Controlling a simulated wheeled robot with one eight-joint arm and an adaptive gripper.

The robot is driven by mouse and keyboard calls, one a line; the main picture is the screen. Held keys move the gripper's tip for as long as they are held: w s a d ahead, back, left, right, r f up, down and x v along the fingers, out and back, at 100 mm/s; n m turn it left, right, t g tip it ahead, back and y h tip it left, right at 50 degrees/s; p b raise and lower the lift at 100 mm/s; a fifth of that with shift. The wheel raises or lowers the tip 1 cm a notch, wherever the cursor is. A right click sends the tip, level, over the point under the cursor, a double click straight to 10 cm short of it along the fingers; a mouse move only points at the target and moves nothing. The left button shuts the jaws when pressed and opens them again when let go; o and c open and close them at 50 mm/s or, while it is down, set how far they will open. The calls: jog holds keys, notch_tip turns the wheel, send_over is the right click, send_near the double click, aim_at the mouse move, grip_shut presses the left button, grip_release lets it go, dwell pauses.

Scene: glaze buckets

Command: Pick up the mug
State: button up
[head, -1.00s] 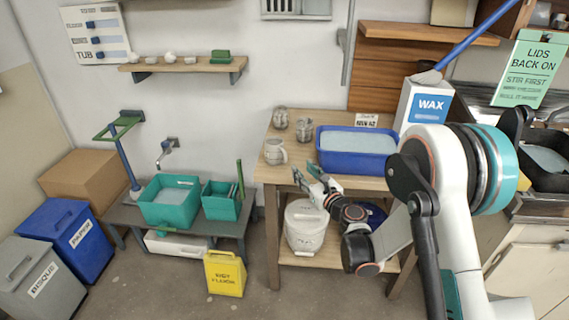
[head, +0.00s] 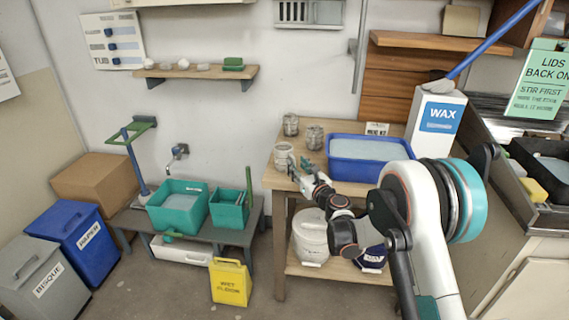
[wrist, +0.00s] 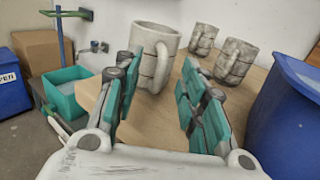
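The nearest mug, a pale grey one (head: 283,156), stands upright at the left front of the wooden table (head: 275,180). It is large in the wrist view (wrist: 142,45), with its handle facing my gripper. My gripper (wrist: 158,85) is open and empty, its teal-padded fingers spread on either side of the handle's line and just short of the mug body. In the head view my gripper (head: 298,168) is beside the mug at its lower right.
A blue tub (head: 370,173) of pale liquid stands right of the mugs on the table. A white WAX container (head: 436,125) is farther right. A white bucket (head: 310,240) sits on the lower shelf. Teal buckets (head: 178,207) are on a low bench at left.

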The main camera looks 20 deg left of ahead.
aim_at(295, 163)
jog(key=x, duration=0.3)
jog(key=shift+w+a+b, duration=0.1)
jog(key=shift+b, duration=0.3)
grip_shut()
jog(key=shift+r, duration=0.15)
